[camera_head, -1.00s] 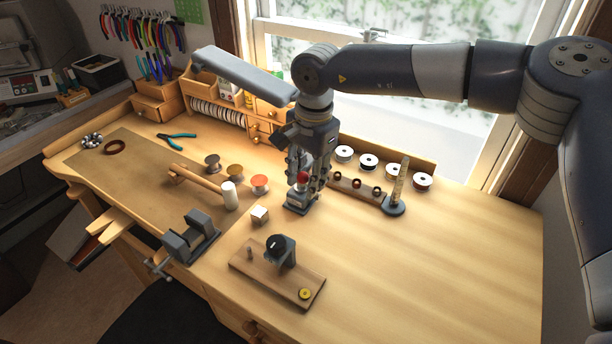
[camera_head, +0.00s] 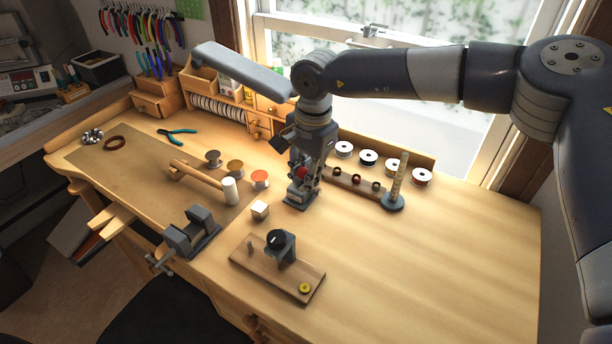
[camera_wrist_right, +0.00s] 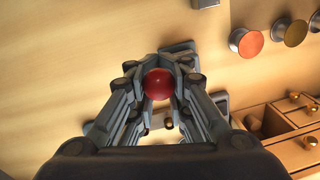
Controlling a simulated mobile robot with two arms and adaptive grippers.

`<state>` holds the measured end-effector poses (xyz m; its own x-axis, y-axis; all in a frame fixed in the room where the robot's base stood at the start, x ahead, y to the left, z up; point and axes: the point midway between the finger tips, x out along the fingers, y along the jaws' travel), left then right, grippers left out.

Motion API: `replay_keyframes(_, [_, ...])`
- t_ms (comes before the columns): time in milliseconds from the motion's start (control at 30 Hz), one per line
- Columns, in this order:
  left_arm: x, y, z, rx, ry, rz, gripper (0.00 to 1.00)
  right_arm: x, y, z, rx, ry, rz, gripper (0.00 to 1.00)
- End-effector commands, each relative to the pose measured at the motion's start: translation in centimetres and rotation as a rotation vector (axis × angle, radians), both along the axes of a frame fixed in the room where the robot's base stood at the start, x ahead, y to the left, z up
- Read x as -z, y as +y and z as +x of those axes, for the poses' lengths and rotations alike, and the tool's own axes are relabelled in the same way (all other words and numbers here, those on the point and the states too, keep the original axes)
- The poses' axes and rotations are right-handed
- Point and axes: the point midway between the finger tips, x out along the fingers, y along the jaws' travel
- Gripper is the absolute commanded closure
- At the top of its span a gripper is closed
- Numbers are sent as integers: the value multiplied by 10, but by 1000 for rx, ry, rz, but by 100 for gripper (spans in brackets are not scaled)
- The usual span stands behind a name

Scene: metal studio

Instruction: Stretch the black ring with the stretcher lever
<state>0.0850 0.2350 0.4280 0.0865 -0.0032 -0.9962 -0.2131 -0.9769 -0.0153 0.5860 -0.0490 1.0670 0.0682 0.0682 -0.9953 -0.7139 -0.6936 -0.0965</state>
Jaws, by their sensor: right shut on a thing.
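The stretcher stands on the bench beside the ring rack, and its grey base (camera_head: 298,203) shows below my right gripper. The lever's red ball knob (camera_wrist_right: 159,84) sits between the fingertips in the right wrist view. My right gripper (camera_head: 303,175) points down and is shut on this knob; its fingers hide much of the stretcher. Small dark rings (camera_head: 357,181) stand on a wooden rack just right of the stretcher. I cannot tell which ring is the black one, or whether a ring is on the stretcher. My left gripper is not in view.
A ring mandrel on a round base (camera_head: 393,202) and several spools (camera_head: 368,158) stand to the right and behind. A white block (camera_head: 260,210), a mallet (camera_head: 229,190) and a board with a clamp-like tool (camera_head: 277,268) lie to the left and front. The right front bench is clear.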

Motion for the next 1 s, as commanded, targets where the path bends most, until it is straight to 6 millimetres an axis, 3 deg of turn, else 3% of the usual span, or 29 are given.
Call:
replay_keyframes(267, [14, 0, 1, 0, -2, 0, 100, 5, 3, -3, -4, -33, -22, 100])
replay_keyframes(700, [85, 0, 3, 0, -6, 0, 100, 27, 15, -19, -7, -241, -170, 100])
replay_keyframes(1000, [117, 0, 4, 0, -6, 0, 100, 38, 22, -29, -3, -302, -218, 100])
